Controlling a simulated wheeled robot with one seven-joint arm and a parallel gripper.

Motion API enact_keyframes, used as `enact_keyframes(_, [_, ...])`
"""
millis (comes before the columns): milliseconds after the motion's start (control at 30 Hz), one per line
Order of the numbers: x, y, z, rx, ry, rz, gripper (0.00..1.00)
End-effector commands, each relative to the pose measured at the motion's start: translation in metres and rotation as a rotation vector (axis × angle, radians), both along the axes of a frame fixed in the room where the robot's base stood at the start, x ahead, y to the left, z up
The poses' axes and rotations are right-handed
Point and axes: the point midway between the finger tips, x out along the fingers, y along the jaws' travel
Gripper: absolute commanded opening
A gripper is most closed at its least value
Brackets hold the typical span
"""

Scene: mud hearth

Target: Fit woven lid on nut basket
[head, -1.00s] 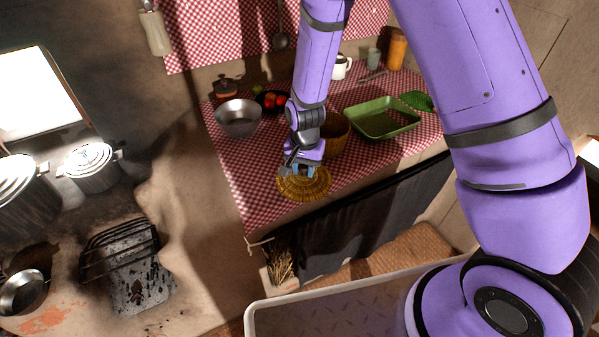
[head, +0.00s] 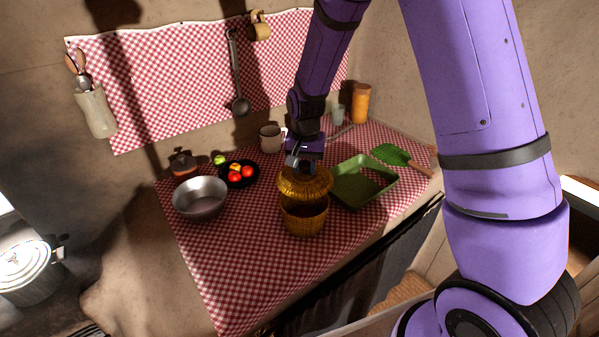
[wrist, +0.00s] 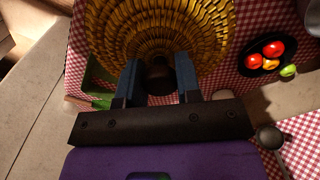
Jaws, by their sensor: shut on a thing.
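The woven lid (head: 306,184) is a round, golden wicker disc held above the nut basket (head: 304,220) in the head view. The basket stands upright on the checked cloth, and a dark opening shows between its rim and the lid. The lid looks apart from the rim and set slightly toward the back. My gripper (head: 304,163) is shut on the lid's knob from above. In the wrist view the lid (wrist: 160,35) fills the top middle, and my gripper's fingers (wrist: 158,80) close on its dark knob. The basket is hidden there.
A green tray (head: 364,198) stands close to the basket's right. A metal bowl (head: 200,212) is at the left, with a dark plate (head: 239,183) of red fruit behind it. The cloth in front of the basket is clear.

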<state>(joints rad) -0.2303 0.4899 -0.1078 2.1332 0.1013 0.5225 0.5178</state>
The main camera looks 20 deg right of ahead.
Motion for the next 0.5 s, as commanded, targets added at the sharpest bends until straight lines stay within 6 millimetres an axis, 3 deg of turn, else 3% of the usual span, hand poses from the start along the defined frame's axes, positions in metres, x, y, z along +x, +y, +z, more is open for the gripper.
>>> enact_keyframes(500, [-0.001, 0.000, -0.041, 0.000, 0.002, -0.002, 0.09])
